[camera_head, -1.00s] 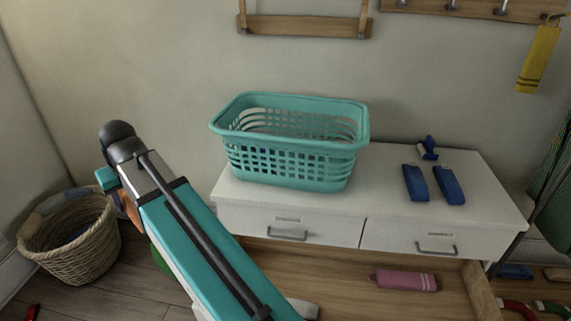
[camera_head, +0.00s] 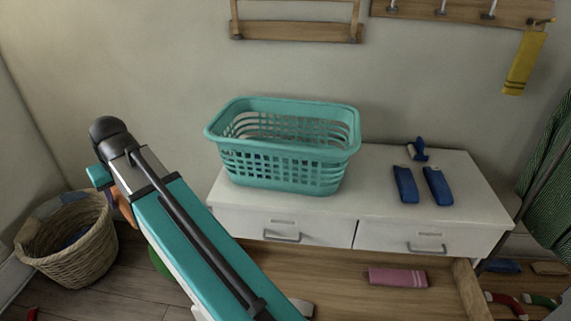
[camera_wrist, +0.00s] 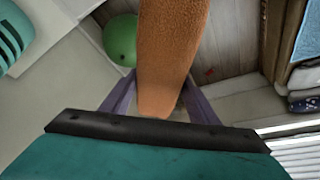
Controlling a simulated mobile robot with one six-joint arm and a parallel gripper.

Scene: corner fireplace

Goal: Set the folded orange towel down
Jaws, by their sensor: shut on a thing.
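The folded orange towel (camera_wrist: 172,45) is between the two fingers of my gripper (camera_wrist: 160,100) in the wrist view, running up the middle of the picture. My gripper is shut on it and holds it above the floor. In the head view only a small orange part of the towel (camera_head: 126,209) shows behind my arm, at the left. My fingers are hidden there by the arm.
A teal basket (camera_head: 283,180) stands on a white drawer bench (camera_head: 370,210), with several blue items (camera_head: 405,184) to its right. A wicker basket (camera_head: 70,255) stands on the floor at left. A green ball (camera_wrist: 120,38) is on the floor. A pink item (camera_head: 398,277) lies below the drawers.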

